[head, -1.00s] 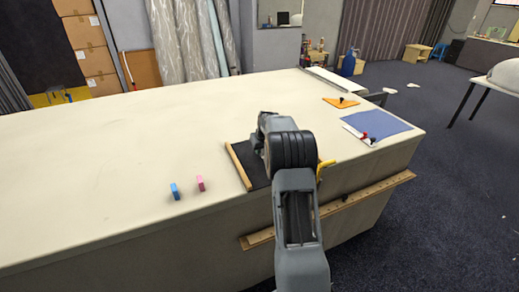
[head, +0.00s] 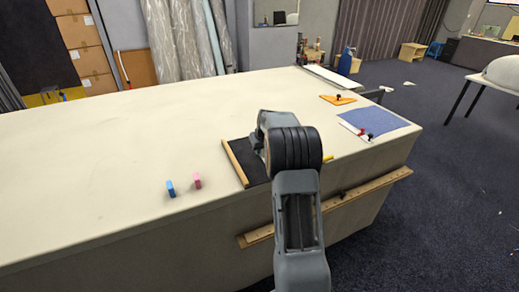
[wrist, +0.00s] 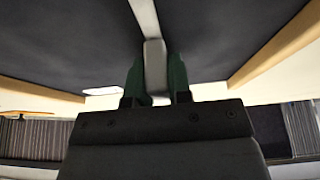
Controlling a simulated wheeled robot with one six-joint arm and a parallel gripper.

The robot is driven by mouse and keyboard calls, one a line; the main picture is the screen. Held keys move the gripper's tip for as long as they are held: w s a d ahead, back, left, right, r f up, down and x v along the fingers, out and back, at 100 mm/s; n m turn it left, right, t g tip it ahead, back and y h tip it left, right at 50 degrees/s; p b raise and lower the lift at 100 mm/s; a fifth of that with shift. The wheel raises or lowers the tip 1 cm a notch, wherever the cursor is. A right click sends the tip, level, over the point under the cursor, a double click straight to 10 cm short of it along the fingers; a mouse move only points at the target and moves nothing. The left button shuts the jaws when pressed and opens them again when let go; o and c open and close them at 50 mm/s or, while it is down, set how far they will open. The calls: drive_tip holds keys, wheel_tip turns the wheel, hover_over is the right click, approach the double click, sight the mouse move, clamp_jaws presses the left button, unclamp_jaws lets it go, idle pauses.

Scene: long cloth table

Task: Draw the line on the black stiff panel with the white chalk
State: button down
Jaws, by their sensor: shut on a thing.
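The black stiff panel (head: 239,160) lies on the table near its front edge, with a wooden strip (head: 234,162) along its left side. My arm covers much of it in the head view. In the wrist view the dark panel (wrist: 60,45) fills the upper part, with wooden strips at both sides. My gripper (wrist: 156,75) is shut on the white chalk (wrist: 155,62), a pale stick between the green fingers. A lighter pale strip (wrist: 144,15) runs up from the chalk across the panel; I cannot tell whether the chalk touches the panel. The fingertips are hidden in the head view.
A blue block (head: 171,188) and a pink block (head: 197,181) stand left of the panel. A yellow thing (head: 328,159) is partly hidden right of my arm. An orange triangle (head: 338,99) and a blue sheet (head: 382,117) lie farther right. The table's left is clear.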

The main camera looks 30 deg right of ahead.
sight(263, 158)
drive_tip(key=shift+s+a+f+b, duration=0.15)
drive_tip(key=shift+s+b, duration=0.45)
drive_tip(key=shift+s, duration=0.3)
drive_tip(key=shift+s+a+b, duration=0.15)
drive_tip(key=shift+s+b, duration=0.5)
drive_tip(key=shift+s, duration=0.4)
drive_tip(key=shift+s, duration=0.1)
drive_tip(key=shift+s+b, duration=0.3)
drive_tip(key=shift+s, duration=0.05)
drive_tip(key=shift+s+a, duration=0.15)
drive_tip(key=shift+s, duration=0.4)
drive_tip(key=shift+b, duration=0.3)
drive_tip(key=shift+s+a+b, duration=0.15)
drive_tip(key=shift+s+b, duration=0.25)
drive_tip(key=shift+s, duration=0.55)
drive_tip(key=shift+s+a+b, duration=0.15)
drive_tip(key=shift+s+b, duration=0.4)
drive_tip(key=shift+s, duration=0.45)
